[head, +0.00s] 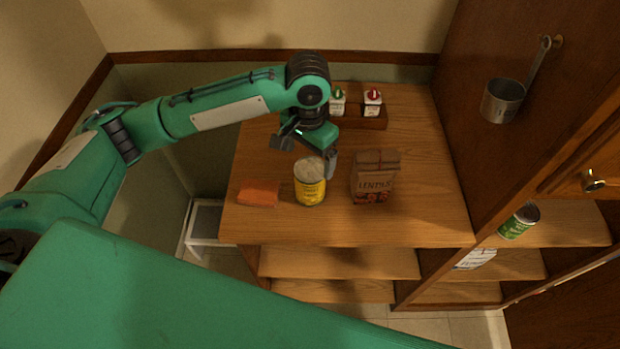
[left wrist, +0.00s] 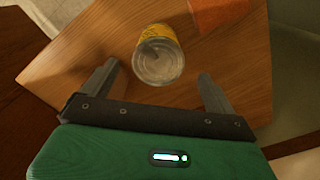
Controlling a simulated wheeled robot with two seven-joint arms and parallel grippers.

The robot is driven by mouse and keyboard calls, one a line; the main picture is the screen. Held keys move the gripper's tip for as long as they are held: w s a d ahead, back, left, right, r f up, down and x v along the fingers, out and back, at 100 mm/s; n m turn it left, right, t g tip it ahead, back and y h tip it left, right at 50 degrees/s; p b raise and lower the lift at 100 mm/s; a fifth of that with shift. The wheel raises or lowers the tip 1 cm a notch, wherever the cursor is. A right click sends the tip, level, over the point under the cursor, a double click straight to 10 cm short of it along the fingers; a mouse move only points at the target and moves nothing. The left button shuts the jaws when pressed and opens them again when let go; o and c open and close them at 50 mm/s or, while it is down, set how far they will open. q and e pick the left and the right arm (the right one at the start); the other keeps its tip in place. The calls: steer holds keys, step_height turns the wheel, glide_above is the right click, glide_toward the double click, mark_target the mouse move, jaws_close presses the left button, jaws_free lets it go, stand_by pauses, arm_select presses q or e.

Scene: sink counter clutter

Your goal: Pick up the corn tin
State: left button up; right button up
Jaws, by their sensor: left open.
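The corn tin (head: 310,188) stands upright near the front of the wooden counter, with a yellow label and a pale metal lid. In the left wrist view the corn tin (left wrist: 159,57) shows from above, its lid toward me, just beyond and between the fingertips. My left gripper (head: 306,157) is open and empty, above and just behind the tin. Its two fingers (left wrist: 160,80) stand wide apart in the wrist view. I cannot see contact between the fingers and the tin. My right gripper is not in view.
An orange block-like item (head: 259,193) lies left of the tin, and a brown lentils bag (head: 374,177) stands close on its right. A wooden rack (head: 360,121) with two small shakers is at the back. A green tin (head: 519,221) stands on a side shelf.

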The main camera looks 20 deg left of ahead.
mark_target(310, 168)
arm_select(q)
steer(key=shift+f, duration=0.9)
step_height(310, 168, down, 5)
steer(key=shift+d+r+p, duration=0.1)
steer(key=shift+d+p, duration=0.05)
steer(key=shift+p, duration=0.9)
steer(key=shift+f, duration=0.3)
steer(key=c, duration=1.4)
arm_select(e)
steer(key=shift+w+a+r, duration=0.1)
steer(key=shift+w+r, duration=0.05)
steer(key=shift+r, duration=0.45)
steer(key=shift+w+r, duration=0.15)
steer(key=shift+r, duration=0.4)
arm_select(q)
steer(key=shift+r, duration=0.15)
